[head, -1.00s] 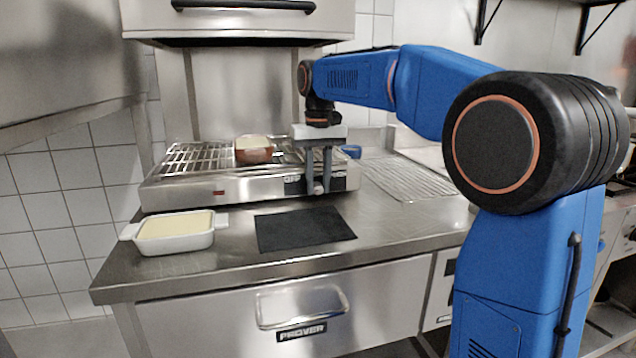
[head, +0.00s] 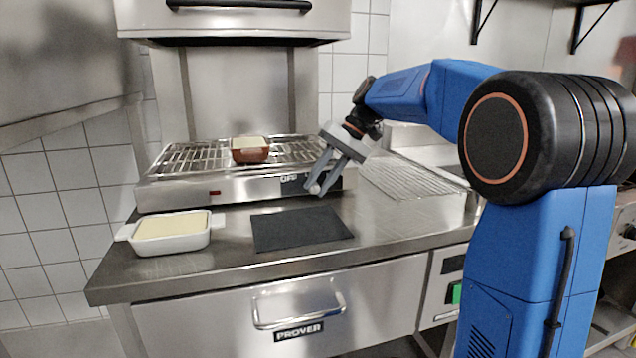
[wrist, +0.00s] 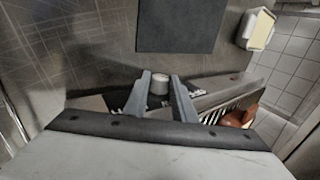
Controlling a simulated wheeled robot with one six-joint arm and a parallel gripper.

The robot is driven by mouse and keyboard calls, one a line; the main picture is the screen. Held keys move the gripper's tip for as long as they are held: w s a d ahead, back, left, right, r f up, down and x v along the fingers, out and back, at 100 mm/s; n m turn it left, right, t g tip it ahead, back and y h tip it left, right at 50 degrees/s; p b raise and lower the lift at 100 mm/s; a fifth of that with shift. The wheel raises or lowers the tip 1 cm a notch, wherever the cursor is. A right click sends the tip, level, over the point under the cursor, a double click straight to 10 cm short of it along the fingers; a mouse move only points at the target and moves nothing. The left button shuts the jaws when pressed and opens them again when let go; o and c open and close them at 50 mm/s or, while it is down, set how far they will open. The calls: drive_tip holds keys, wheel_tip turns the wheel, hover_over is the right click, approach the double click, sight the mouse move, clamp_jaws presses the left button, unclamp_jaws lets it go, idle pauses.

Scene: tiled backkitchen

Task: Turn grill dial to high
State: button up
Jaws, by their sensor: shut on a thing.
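The grill (head: 240,187) stands on the steel counter with a wire rack on top. Its front panel carries a dark label with "OFF" on it and a small red light at the left. The grill dial (wrist: 159,84) is a pale round knob at the right of that panel. My gripper (head: 321,191) is shut on the dial, tilted with its fingertips down and to the left. In the wrist view the two fingers stand on either side of the knob. The fingers cover part of the label, so I cannot read the rest of it.
A brown dish (head: 250,154) with pale contents sits on the grill rack. A white dish (head: 170,233) with yellowish contents and a dark mat (head: 300,229) lie on the counter in front. A wire rack (head: 410,180) lies to the right. A hood (head: 235,22) hangs above.

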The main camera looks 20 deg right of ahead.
drive_tip(key=shift+y, duration=0.3)
drive_tip(key=o, duration=1.1)
drive_tip(key=shift+c, duration=0.2)
drive_tip(key=shift+d, duration=0.1)
drive_tip(key=v, duration=1.7)
drive_tip(key=shift+r, duration=0.1)
drive_tip(key=shift+c, duration=0.3)
